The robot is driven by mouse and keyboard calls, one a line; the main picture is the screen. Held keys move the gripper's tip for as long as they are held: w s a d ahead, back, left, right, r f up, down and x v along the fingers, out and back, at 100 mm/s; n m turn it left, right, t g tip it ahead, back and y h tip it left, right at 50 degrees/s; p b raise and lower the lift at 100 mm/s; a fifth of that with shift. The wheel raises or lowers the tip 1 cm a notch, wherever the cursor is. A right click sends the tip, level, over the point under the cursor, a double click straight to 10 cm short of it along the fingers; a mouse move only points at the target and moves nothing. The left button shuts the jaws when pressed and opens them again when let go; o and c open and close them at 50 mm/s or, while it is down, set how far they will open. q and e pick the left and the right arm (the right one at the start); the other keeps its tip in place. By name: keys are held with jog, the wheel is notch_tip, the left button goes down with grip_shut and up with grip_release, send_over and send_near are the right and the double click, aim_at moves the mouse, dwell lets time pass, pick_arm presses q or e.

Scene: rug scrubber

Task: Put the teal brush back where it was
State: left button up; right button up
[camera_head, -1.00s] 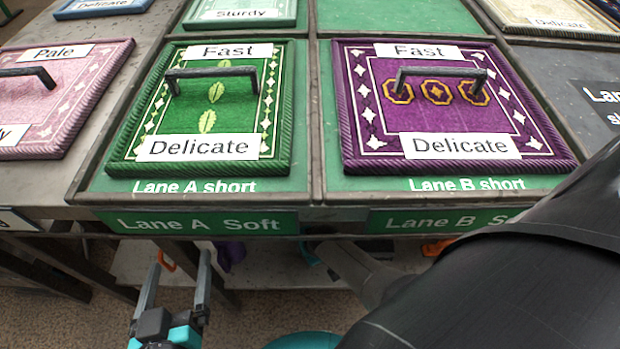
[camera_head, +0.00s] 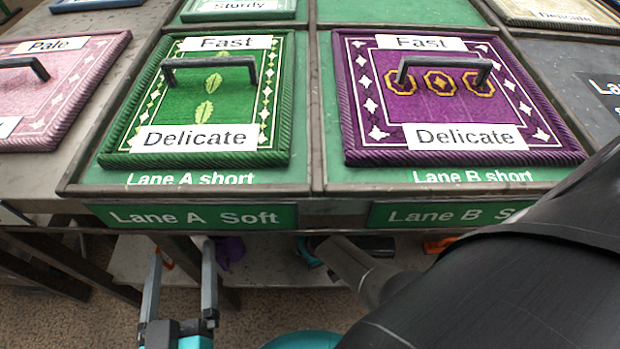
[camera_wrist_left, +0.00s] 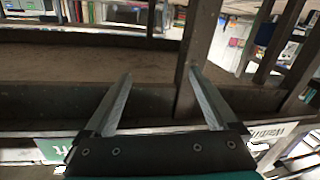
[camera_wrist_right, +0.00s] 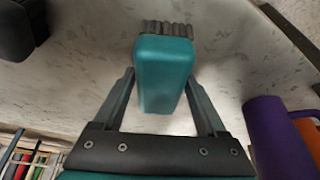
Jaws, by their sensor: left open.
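The teal brush (camera_wrist_right: 165,75), a block with grey bristles at its far end, shows in the right wrist view over the pale shelf (camera_wrist_right: 75,85). My right gripper (camera_wrist_right: 160,72) has one finger along each side of it. I cannot tell whether the fingers press on it or whether the brush rests on the shelf. In the head view a teal bit (camera_head: 308,251) shows under the table edge; my right arm mostly hides that area. My left gripper (camera_head: 182,252) is open and empty below the table's front edge, and is also open in the left wrist view (camera_wrist_left: 160,75).
On the shelf, a purple object (camera_wrist_right: 277,135) and an orange one (camera_wrist_right: 308,135) stand beside the brush; a dark object (camera_wrist_right: 20,30) lies opposite. Above, the tabletop holds a green rug panel (camera_head: 207,110) and a purple one (camera_head: 445,110). The table's front edge overhangs the shelf.

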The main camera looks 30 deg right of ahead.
jog(key=shift+o, duration=1.2)
jog(key=shift+r, duration=0.15)
